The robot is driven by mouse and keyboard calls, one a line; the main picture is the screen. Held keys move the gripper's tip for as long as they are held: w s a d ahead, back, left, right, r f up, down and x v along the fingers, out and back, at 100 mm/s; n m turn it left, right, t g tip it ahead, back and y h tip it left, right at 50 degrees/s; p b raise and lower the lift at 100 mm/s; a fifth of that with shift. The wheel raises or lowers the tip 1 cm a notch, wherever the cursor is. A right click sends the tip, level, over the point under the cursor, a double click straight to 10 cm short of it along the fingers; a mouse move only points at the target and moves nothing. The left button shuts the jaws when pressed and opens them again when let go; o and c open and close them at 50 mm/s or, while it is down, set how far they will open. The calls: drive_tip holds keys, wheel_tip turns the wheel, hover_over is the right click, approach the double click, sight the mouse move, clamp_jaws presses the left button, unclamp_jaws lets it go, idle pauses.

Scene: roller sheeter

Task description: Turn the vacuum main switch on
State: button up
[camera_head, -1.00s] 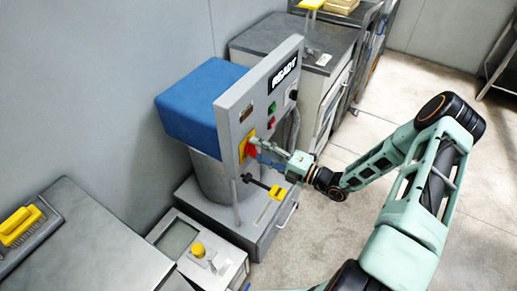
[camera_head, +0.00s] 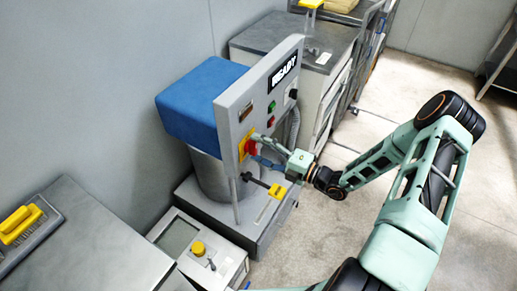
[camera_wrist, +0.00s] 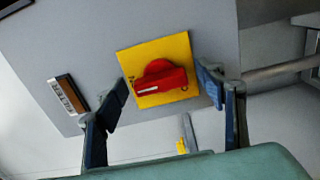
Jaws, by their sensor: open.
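The vacuum main switch is a red rotary knob (camera_wrist: 163,77) on a square yellow plate (camera_wrist: 130,60), on the grey upright panel (camera_head: 228,130). The knob also shows in the head view (camera_head: 251,147). In the wrist view its grip bar, with a white mark at the left end, lies nearly level, slightly tilted. My gripper (camera_wrist: 165,88) is open in front of the panel, with one blue fingertip on each side of the yellow plate. It also shows at the panel in the head view (camera_head: 261,150). Nothing is held, and I cannot tell whether a fingertip touches the knob.
A black lever with a yellow end (camera_head: 273,191) sticks out below the switch. A sign reading READY (camera_head: 284,69), small buttons (camera_head: 271,113) and a dark knob (camera_head: 293,94) sit higher on the panel. A blue-topped cylinder (camera_head: 200,95) stands behind it. The floor at right is clear.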

drive_tip(key=v, duration=1.2)
idle(0.6)
